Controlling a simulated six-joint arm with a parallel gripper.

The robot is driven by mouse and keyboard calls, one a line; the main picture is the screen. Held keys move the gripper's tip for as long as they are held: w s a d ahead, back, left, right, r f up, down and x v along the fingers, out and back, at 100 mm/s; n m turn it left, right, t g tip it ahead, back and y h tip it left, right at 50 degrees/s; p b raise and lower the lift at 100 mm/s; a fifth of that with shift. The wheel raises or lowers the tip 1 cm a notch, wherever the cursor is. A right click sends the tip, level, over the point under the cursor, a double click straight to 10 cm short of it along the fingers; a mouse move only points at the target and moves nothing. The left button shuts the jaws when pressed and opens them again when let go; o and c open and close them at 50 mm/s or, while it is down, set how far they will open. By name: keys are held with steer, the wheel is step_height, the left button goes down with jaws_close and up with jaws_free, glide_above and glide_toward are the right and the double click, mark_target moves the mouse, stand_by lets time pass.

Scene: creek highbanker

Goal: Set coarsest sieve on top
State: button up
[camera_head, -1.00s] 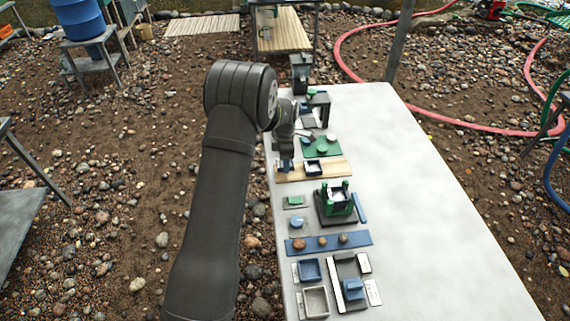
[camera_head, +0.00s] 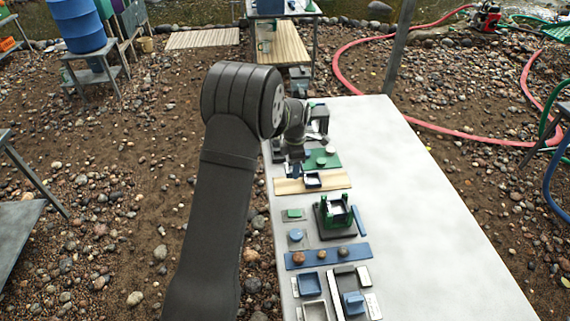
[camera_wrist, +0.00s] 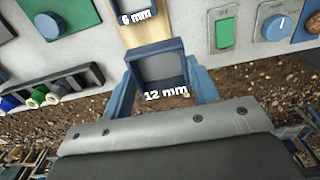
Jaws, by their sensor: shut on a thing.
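The coarsest sieve, a small square blue-grey frame labelled 12 mm (camera_wrist: 158,66), is between the two blue fingers of my gripper (camera_wrist: 162,90) in the wrist view. My gripper is shut on it. In the head view my gripper (camera_head: 297,170) is at the left end of the wooden board (camera_head: 338,180); the held sieve is mostly hidden there. A 6 mm sieve (camera_head: 312,180) lies on the board and also shows at the top of the wrist view (camera_wrist: 138,12). A green-posted stand (camera_head: 335,214) on a dark base holds a pale square piece nearer the camera.
A green panel (camera_head: 325,158) lies beyond the board. The table's right side is clear.

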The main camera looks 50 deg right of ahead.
steer(key=s+a+r, duration=0.1)
steer(key=s+r, duration=0.3)
steer(key=s, duration=0.5)
steer(key=s+a+r, duration=0.2)
steer(key=s+r, duration=0.1)
steer(key=s, duration=0.7)
steer(key=shift+w+d+f, duration=0.1)
steer(key=shift+w+f, duration=0.05)
steer(key=shift+f, duration=0.95)
steer(key=shift+w+d+f, duration=0.1)
steer(key=shift+f, duration=1)
steer(key=shift+f, duration=0.1)
steer(key=shift+f, duration=1.6)
steer(key=shift+f, duration=0.2)
steer(key=shift+f, duration=0.2)
